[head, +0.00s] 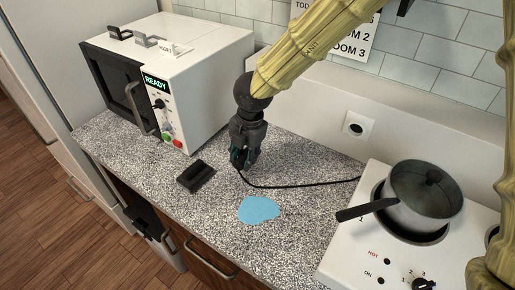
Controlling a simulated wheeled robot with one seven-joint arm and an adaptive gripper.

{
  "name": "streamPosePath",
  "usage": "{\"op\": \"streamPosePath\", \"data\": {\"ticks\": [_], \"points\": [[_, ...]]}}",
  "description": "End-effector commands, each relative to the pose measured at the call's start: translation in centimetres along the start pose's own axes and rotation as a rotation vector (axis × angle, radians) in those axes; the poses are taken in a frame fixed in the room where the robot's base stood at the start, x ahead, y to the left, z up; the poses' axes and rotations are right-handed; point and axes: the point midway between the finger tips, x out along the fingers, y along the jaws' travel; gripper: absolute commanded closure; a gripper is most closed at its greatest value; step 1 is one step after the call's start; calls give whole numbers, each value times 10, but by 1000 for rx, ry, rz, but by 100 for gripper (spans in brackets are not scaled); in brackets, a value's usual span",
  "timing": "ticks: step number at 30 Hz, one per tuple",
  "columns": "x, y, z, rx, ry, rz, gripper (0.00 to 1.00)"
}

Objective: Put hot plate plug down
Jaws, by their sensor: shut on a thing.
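The hot plate (345,238) is a white unit at the right of the counter with a dark knob. Its black cord (300,186) runs left over the counter to my gripper. My gripper (239,166) points down just above or at the counter, between the microwave and the hot plate. It is shut on the plug at the cord's end. The plug itself is mostly hidden by the fingers, and I cannot tell whether it touches the counter. A wall socket (357,124) at the back is empty.
A pot (424,194) sits on the hot plate, its handle pointing left. A blue puddle-like patch (258,209) lies in front of my gripper. A black block (196,176) lies to the left, near a white microwave (190,75) reading READY. Speckled counter (290,225) is clear between.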

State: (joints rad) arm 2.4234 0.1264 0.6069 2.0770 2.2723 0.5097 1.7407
Motion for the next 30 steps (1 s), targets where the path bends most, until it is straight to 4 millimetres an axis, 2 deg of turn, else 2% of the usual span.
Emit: {"op": "streamPosePath", "data": {"ticks": [6,12,17,25,30], "points": [[1,-2,43,4,1,0,100],[5,-2,66,1,0,0,100],[9,-3,68,0,0,-2,100],[36,-7,68,-1,0,-2,100],[41,-8,68,0,-1,0,100]]}}
